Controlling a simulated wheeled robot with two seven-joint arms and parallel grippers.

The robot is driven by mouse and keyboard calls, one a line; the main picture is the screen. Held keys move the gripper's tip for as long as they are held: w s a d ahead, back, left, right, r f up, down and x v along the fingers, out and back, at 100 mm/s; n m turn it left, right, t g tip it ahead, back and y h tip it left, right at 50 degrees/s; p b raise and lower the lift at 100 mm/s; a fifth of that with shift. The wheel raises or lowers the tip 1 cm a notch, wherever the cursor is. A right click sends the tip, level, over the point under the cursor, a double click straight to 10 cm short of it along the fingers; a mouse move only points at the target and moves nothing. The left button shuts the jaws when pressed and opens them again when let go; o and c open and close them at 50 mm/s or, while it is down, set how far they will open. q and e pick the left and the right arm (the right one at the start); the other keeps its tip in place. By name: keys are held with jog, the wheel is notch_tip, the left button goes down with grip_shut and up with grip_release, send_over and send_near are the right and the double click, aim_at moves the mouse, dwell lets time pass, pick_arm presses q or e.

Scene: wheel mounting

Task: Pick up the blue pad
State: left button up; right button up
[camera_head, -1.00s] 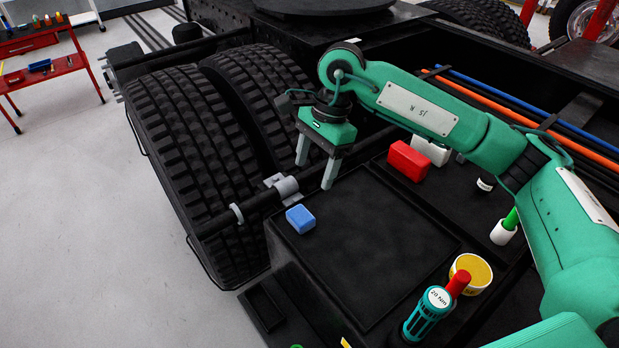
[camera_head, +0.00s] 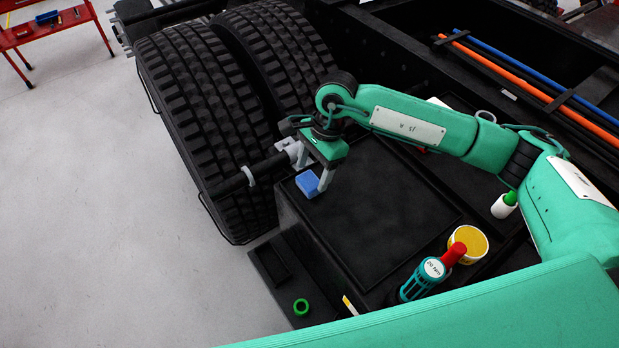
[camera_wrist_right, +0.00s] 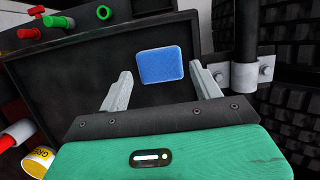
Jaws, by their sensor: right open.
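In the right wrist view the blue pad (camera_wrist_right: 161,65) shows just beyond the fingertips, between the lines of the two fingers. My right gripper (camera_head: 312,172) is close to the pad in the head view, with one finger partly overlapping its right edge. In the right wrist view the right gripper (camera_wrist_right: 162,84) is open, with nothing between its fingers. I cannot tell whether a finger touches the pad. My left gripper is not in view.
A grey clamp on a bar (camera_head: 290,150) and large tyres (camera_head: 200,105) stand close left of the gripper. A teal tool with a red top (camera_head: 425,278), a yellow tub (camera_head: 468,243) and a white-green bottle (camera_head: 504,205) stand at the tray's right. A green ring (camera_head: 301,307) lies in front.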

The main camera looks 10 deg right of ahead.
aim_at(311, 179)
jog(key=shift+x, duration=1.25)
jog(key=c, duration=0.7)
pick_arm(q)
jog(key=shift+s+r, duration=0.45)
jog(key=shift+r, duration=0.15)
pick_arm(e)
jog(key=shift+c, duration=0.2)
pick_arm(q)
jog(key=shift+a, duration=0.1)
